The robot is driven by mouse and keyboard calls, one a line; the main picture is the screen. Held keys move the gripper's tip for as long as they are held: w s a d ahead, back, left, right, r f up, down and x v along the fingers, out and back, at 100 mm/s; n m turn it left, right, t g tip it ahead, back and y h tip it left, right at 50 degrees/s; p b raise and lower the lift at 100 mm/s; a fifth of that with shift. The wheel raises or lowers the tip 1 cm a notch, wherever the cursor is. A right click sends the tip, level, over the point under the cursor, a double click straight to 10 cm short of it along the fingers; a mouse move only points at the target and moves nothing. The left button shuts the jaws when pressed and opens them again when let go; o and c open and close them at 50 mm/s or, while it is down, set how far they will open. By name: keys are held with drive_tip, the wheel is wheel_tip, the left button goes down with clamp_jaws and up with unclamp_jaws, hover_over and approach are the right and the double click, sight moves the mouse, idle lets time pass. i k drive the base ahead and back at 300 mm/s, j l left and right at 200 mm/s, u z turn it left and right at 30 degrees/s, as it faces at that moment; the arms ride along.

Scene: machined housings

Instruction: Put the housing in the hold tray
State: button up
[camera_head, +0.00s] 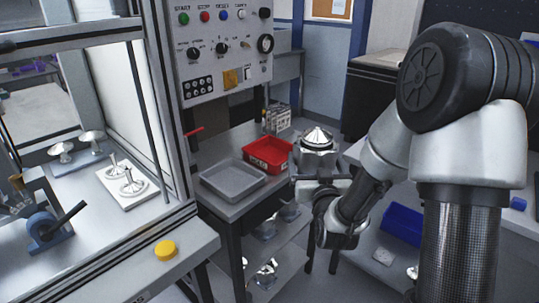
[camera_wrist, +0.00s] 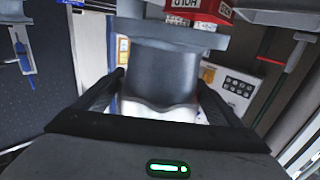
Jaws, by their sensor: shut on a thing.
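The housing (camera_head: 317,158) is a silver machined part with a wide rim and a cone-shaped top. It is held up in the air, just right of the red hold tray (camera_head: 250,157). My gripper (camera_head: 318,178) is shut on the housing from below its rim. In the wrist view the two fingers of my gripper (camera_wrist: 160,88) stand on either side of the housing's grey body (camera_wrist: 160,70). The red hold tray, with a white label reading HOLD, shows upside down at the top of the wrist view (camera_wrist: 205,8). The tray's inside looks empty in the head view.
A grey tray (camera_head: 232,193) sits left of the red one on the same bench. A wire rack (camera_head: 277,118) stands behind. A control panel (camera_head: 222,45) and a glazed machine frame bound the left. A lower shelf holds several metal parts. A blue bin (camera_head: 402,226) is at right.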

sight(272, 159)
drive_tip(key=i+l+u, duration=0.1)
drive_tip(key=i+u, duration=0.35)
drive_tip(key=i+l+u, duration=0.25)
drive_tip(key=i+u, duration=0.2)
